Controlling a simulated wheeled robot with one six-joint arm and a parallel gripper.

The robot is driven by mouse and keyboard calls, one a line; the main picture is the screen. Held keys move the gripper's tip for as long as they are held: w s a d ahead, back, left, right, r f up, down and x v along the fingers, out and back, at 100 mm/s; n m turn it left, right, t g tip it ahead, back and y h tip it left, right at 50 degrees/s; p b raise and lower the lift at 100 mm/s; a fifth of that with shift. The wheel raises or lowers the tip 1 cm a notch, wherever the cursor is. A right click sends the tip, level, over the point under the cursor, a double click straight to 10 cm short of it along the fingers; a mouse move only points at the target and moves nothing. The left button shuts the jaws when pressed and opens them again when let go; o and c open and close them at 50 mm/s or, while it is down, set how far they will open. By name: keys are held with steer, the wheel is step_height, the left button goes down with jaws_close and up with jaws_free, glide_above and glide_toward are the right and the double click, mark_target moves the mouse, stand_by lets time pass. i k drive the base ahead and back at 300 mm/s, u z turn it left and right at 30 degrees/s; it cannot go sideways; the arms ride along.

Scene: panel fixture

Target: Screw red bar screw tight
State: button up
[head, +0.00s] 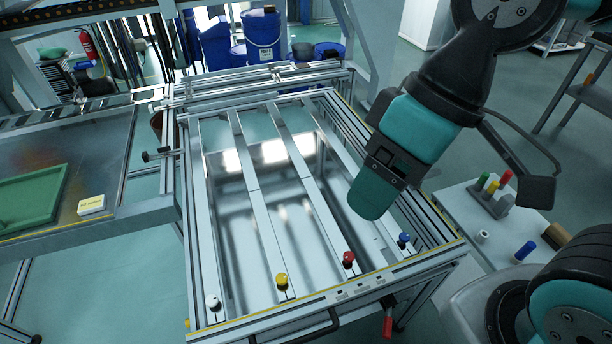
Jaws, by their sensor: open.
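The red bar screw (349,258) is a red knob at the near end of one of the fixture's long metal bars. White (212,302), yellow (282,280) and blue (404,240) knobs sit in the same row along the near edge. My gripper (369,198) hangs above the right part of the panel fixture (345,294), behind and slightly right of the red knob in the picture. It is apart from the knob, open and holding nothing visible. Its finger gap faces away and is hard to make out. The red screw's thread is hidden.
A side table (456,208) on the right carries colored pegs in a grey holder (490,198), a white cup-like piece and a blue cylinder. A green tray (30,198) lies on a bench at left. A red-handled lever (388,322) hangs below the fixture's near edge.

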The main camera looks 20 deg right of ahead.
mark_target(348, 256)
steer(key=u, duration=0.5)
steer(key=k, duration=1.05)
steer(key=z, duration=0.25)
steer(key=i, duration=0.4)
steer(key=z, duration=0.1)
